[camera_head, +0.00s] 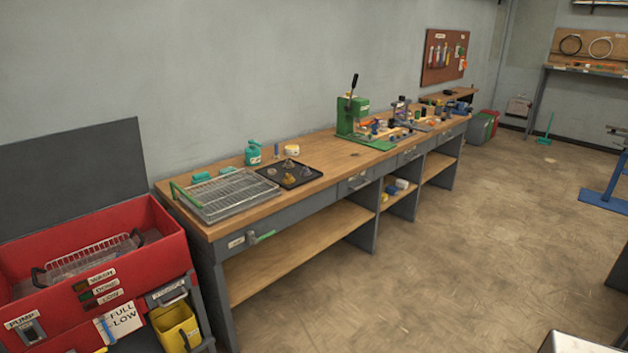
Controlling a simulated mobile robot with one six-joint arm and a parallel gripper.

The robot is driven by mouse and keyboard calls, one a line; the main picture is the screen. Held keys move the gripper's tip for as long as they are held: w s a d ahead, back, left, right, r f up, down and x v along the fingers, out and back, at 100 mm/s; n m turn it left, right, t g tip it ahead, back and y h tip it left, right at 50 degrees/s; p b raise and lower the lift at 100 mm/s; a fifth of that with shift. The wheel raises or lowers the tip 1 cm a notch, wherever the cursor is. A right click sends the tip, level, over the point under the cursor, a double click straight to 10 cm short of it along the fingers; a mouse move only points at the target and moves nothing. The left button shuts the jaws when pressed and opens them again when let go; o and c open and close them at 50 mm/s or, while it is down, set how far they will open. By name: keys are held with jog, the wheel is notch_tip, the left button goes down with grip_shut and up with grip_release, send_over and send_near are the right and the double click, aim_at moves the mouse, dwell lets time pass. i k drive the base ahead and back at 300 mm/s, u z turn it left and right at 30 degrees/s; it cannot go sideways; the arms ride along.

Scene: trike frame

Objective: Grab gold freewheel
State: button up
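A black tray (313,175) lies on the wooden workbench, right of a wire rack. Several small parts sit on the tray, some brownish or gold in tone. One tan-gold part (289,163) is near its far side. The parts are too small to tell which, if any, is the gold freewheel. My gripper is not in view.
The wire rack (228,195) with a green handle covers the bench's near end. A teal bottle (253,153) and a white tub (291,150) stand behind the tray. A green press (353,118) stands farther along. A red wash tank (165,225) is at left.

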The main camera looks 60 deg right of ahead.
aim_at(288, 179)
jog(key=z, duration=1.05)
jog(key=i, duration=1)
jog(key=k, duration=0.95)
jog(key=u, duration=0.1)
